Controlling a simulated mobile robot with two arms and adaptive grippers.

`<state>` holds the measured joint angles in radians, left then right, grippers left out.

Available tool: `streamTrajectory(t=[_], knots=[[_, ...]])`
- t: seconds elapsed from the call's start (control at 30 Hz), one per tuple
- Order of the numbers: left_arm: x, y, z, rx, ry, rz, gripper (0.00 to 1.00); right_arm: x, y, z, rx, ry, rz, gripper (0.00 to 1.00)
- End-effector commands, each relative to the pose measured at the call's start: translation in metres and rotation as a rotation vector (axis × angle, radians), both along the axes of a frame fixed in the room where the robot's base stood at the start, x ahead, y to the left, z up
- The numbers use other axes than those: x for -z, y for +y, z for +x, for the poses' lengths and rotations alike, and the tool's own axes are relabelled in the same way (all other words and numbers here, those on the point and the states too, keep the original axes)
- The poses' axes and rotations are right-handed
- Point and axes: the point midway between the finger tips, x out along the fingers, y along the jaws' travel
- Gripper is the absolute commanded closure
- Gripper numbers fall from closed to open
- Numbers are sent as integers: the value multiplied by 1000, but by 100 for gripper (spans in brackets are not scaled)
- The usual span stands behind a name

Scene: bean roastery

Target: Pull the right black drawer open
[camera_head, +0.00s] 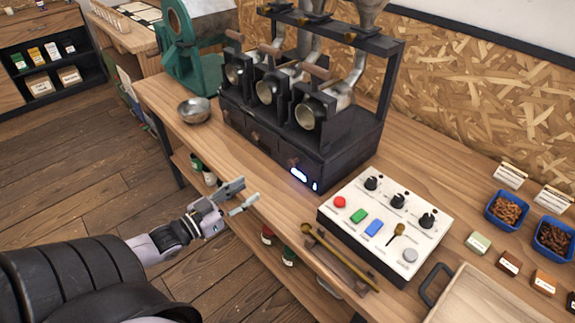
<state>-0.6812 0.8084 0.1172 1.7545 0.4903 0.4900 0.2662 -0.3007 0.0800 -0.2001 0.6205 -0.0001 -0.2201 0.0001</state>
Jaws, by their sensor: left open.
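The black roasting machine (345,150) stands on the wooden counter. A row of small drawers with round brownish knobs runs along its low front. The right black drawer (281,160) looks shut, flush with the front, with its knob (292,162) near the lit blue display. My left gripper (246,192) is open and empty at the counter's front edge, left of and nearer than this drawer, apart from the knob. Nothing hides the knob. My right gripper is not in view.
A white control panel (330,214) with buttons and dials sits right of the machine. A metal bowl (194,110) stands left. Blue bean trays (506,210) and a wooden tray (480,298) are at right. Counter before the drawers is clear.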

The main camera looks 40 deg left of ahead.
Motion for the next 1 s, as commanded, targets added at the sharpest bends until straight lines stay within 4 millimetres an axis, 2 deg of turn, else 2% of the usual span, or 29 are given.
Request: streamTrajectory(t=[0.1,0.7,1.0], knots=[[-2,-3,21,0,-4,1,58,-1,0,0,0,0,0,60],[-1,-22,116,-1,-1,2,58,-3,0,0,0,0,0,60],[0,-29,148,-1,1,2,58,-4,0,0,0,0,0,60]])
